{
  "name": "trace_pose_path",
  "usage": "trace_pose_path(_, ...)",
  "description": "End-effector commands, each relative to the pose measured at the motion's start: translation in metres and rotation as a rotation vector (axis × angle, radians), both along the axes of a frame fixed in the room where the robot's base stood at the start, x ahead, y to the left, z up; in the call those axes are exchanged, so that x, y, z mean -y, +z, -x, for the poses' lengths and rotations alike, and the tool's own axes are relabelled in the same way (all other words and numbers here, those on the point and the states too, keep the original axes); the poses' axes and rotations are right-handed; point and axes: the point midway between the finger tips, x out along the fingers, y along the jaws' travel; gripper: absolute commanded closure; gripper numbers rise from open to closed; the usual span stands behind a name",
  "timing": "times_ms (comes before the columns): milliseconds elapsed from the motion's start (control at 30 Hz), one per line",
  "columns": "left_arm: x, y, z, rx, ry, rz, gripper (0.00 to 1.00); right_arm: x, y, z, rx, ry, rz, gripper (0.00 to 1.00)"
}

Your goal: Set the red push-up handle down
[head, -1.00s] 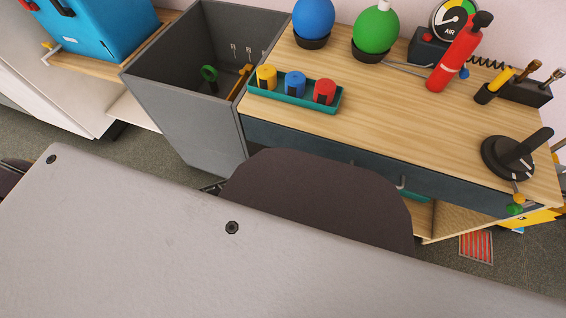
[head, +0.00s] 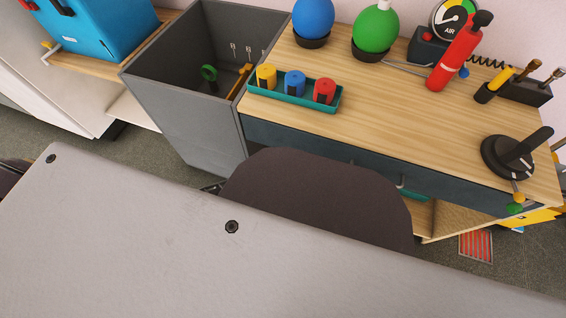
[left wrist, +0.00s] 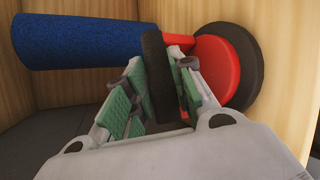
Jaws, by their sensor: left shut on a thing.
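The red push-up handle (left wrist: 217,65) shows in the left wrist view, with a red part against a round black disc at the right. A black rounded piece (left wrist: 156,75) stands between the green-padded fingers of my left gripper (left wrist: 160,88). My left gripper is shut on the handle; the fingers hide part of it, so the exact contact is unclear. Wooden panels are close around it, and I cannot tell whether the handle touches them. Neither the handle nor either gripper can be made out in the head view.
A blue textured cylinder (left wrist: 75,42) lies close at the left in the wrist view. In the head view, a wooden-topped bench (head: 400,130) carries a teal tray (head: 300,100), blue and green balls and a red pump. A grey bin (head: 190,115) stands beside it.

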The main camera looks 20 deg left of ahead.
Motion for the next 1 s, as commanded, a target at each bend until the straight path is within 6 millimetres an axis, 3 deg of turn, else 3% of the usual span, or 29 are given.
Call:
trace_pose_path(200, 0.001, 0.0003, -0.0021, 0.006, 0.0, 0.003, 1.0, 0.0, 0.0003, 0.0, 0.001, 0.0, 0.0, 0.6)
trace_pose_path(233, 0.0009, 0.0003, -0.002, 0.006, 0.0, 0.003, 0.73, 0.0, 0.0005, -0.0001, 0.001, 0.0, 0.0, 0.6)
trace_pose_path(400, 0.0006, -0.0004, -0.0013, 0.004, 0.0, 0.002, 0.51, -0.0002, 0.0021, -0.0008, 0.004, 0.0, -0.001, 0.6)
trace_pose_path(1000, -0.0032, -0.001, 0.0054, -0.002, 0.0, -0.001, 0.51, -0.0004, 0.0016, -0.0003, 0.002, 0.001, -0.001, 0.6)
